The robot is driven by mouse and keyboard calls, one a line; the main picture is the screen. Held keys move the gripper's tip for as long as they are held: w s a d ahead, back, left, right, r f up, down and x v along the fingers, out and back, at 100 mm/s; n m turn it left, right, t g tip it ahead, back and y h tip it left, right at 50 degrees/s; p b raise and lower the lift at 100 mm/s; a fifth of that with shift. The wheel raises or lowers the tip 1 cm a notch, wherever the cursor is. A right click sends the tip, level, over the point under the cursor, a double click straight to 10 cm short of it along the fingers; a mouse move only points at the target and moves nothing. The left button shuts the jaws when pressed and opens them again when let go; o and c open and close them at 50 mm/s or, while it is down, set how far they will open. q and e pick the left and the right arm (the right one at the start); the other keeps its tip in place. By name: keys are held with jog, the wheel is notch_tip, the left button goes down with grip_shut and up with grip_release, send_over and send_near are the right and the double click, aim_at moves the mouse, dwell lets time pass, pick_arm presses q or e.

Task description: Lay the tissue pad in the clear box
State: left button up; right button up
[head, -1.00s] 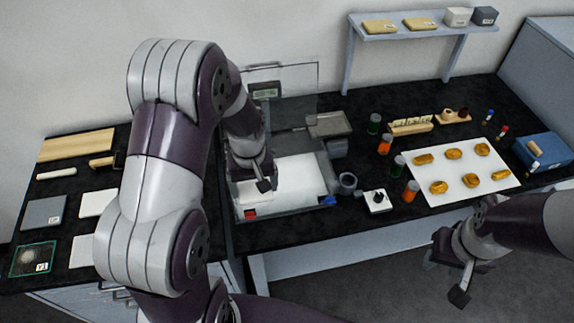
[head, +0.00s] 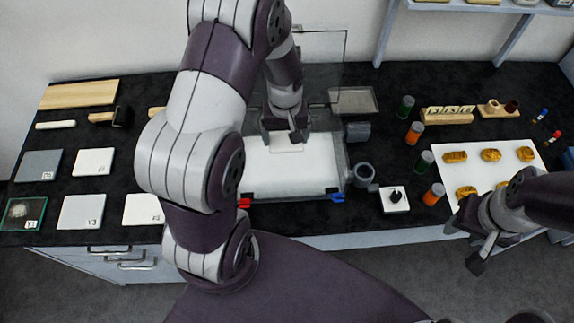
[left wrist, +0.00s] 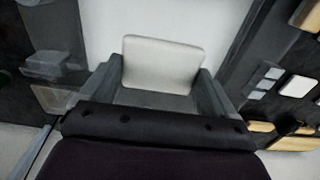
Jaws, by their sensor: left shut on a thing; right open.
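The tissue pad (head: 287,149) is a small white slab held in my left gripper (head: 285,138). In the left wrist view the pad (left wrist: 162,63) sits between the two grey fingers, over a white surface. The clear box (head: 290,197) has see-through walls, a white floor and its clear lid (head: 325,70) raised at the back. My left gripper and the pad are over the back part of the box. I cannot tell whether the pad touches the floor. My right gripper (head: 480,252) is open and empty, in front of the bench at the right.
Right of the box stand a grey cup (head: 364,174), a white plate with a black knob (head: 394,199) and several green and orange vials. A white sheet (head: 480,175) holds gilt pieces. Several flat tiles (head: 82,212) lie at the left.

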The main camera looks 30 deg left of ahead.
aim_at(286, 162)
pick_arm(q)
jog(key=f+p, duration=0.1)
jog(key=f, duration=0.9)
jog(key=shift+w+f+p, duration=0.2)
jog(key=shift+f+p, duration=0.1)
jog(key=shift+p, duration=0.05)
jog(key=shift+w+f, duration=0.1)
